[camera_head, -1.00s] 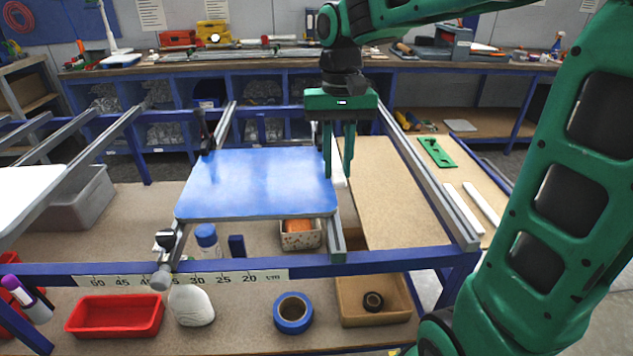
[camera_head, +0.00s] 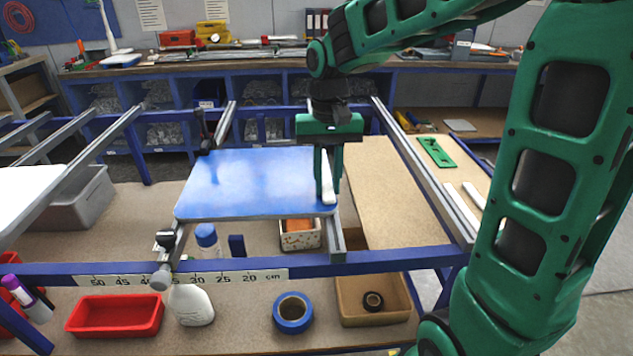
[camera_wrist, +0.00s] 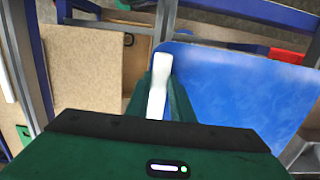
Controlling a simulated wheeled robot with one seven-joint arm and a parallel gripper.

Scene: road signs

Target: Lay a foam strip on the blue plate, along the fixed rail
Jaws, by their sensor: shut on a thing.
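The blue plate (camera_head: 245,185) lies flat across two silver rails of the blue frame, and it also shows in the wrist view (camera_wrist: 240,90). My gripper (camera_head: 328,190) points down at the plate's right edge. It is shut on a white foam strip (camera_head: 327,180), whose near end shows between the fingers. In the wrist view the strip (camera_wrist: 158,85) stands out beyond the fingers along the plate's edge. I cannot tell whether it touches the plate. A silver rail (camera_head: 337,238) runs under the plate's right side; most of it is hidden.
Two more white strips (camera_head: 458,213) lie at the right, near a green part (camera_head: 436,152). A brown board (camera_head: 385,190) lies right of the plate. Below are a red tray (camera_head: 115,315), a white bottle (camera_head: 192,305), blue tape (camera_head: 293,312) and a cardboard box (camera_head: 375,300).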

